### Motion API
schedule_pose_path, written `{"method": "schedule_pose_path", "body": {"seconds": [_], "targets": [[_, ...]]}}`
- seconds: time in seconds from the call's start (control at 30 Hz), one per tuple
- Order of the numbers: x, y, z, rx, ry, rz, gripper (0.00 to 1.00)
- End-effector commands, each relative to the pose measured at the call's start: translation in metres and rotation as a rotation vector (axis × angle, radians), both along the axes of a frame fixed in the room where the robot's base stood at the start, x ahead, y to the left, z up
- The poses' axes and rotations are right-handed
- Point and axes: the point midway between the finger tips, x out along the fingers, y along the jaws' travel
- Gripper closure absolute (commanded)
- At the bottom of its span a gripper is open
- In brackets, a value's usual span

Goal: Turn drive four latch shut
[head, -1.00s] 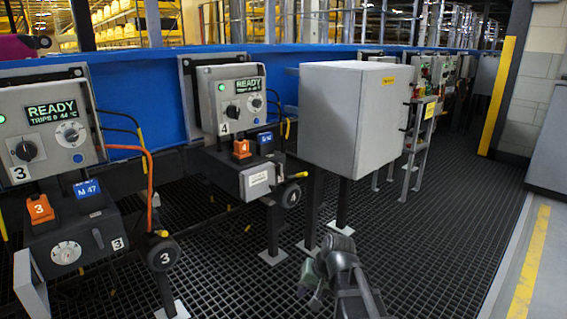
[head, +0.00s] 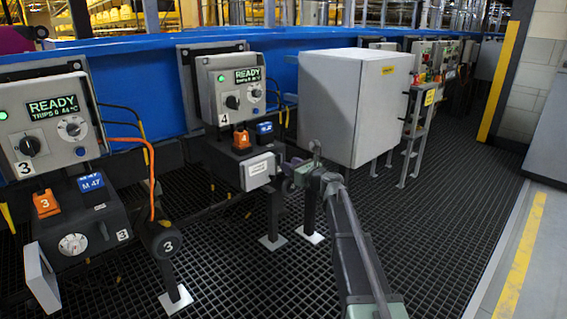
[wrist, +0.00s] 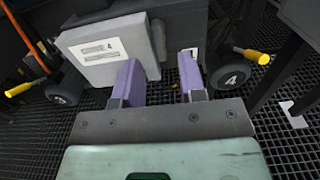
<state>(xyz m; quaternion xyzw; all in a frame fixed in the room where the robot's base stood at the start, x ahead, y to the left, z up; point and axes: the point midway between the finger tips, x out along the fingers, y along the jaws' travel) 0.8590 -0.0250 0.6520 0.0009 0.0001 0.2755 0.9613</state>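Drive four's control box (head: 230,92) shows a green READY screen and a 4 label. Below it is its dark lower housing (head: 222,158), with an orange tag (head: 241,139) and a grey cover plate (head: 257,172). In the wrist view the cover plate (wrist: 95,55) carries a white label with a 4. My gripper (head: 287,168) is just right of this plate. In the wrist view my gripper (wrist: 160,75) has its two purple fingers apart, facing the housing, with nothing clearly held. I cannot make out the latch or its angle; the fingers partly hide that area.
A black roller marked 4 (wrist: 231,76) with a yellow-ended handle (wrist: 256,57) is right of my fingers. A large grey cabinet (head: 350,105) stands right of drive four. Drive three's box (head: 45,125) is at left. Grated floor (head: 440,230) is clear at right.

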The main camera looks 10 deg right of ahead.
Motion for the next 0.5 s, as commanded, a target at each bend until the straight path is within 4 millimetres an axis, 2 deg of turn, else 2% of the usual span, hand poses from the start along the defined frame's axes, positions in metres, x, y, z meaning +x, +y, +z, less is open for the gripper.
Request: {"method": "schedule_pose_path", "body": {"seconds": [0.03,0.2,0.5], "targets": [[0.012,0.006,0.000,0.000,0.000,0.002,0.63],[0.032,0.019,0.000,-0.001,-0.001,0.001,0.63],[0.034,0.021,0.000,-0.002,-0.001,0.000,0.64]]}}
